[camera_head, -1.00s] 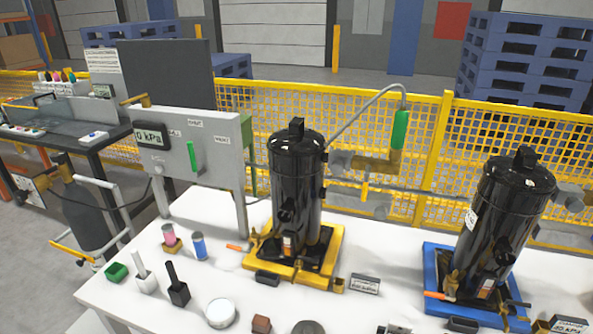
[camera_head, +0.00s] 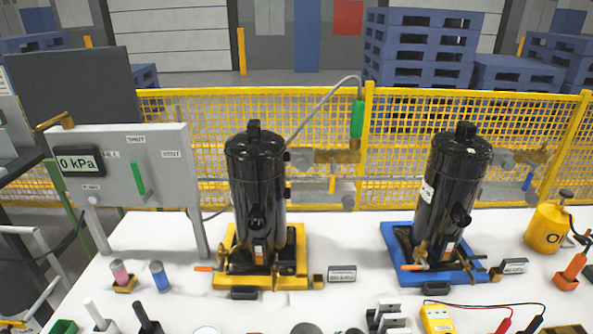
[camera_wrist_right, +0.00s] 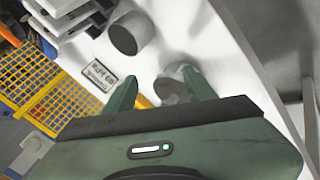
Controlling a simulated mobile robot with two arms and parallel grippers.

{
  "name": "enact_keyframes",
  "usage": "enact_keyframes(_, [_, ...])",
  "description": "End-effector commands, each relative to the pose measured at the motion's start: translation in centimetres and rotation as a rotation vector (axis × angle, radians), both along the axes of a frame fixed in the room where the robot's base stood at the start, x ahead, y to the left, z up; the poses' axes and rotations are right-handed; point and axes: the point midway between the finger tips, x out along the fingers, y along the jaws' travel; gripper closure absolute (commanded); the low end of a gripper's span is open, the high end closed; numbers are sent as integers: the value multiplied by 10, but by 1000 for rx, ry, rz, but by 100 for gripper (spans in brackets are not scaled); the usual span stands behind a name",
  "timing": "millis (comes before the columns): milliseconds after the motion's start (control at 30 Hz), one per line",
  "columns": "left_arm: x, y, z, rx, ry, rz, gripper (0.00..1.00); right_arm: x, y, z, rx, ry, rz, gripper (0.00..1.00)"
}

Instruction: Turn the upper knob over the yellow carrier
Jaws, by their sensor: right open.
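The yellow carrier (camera_head: 282,283) sits on the white table, left of centre in the head view, with an upright black compressor (camera_head: 258,180) on it. A dark round stub (camera_head: 257,217) sticks out of the compressor's front; I cannot tell if it is the upper knob. An orange-tipped handle (camera_head: 203,268) points left, low at the carrier. A yellow handle (camera_head: 332,184) hangs below the brass fitting (camera_head: 336,157) behind, to the right. My right gripper (camera_wrist_right: 160,92) is open in the right wrist view, with grey round parts beyond its fingers. My left gripper is not in view.
A blue carrier (camera_head: 465,277) with another black compressor (camera_head: 456,185) stands to the right. The gauge panel (camera_head: 130,165) stands at left. A yellow oil can (camera_head: 547,228) is far right. Small items crowd the table's front; a yellow mesh fence (camera_head: 405,130) runs behind.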

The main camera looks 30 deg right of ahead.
Motion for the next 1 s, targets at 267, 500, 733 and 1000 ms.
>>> enact_keyframes(267, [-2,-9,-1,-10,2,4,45,67,-65,58,-475,-93,141,45])
enact_keyframes(500, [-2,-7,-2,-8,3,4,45,148,-116,173,-1315,7,353,45])
enact_keyframes(733, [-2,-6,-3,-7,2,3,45,218,-104,255,-2111,431,570,45])
enact_keyframes(1000, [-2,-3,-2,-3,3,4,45,251,-94,270,-2400,699,677,45])
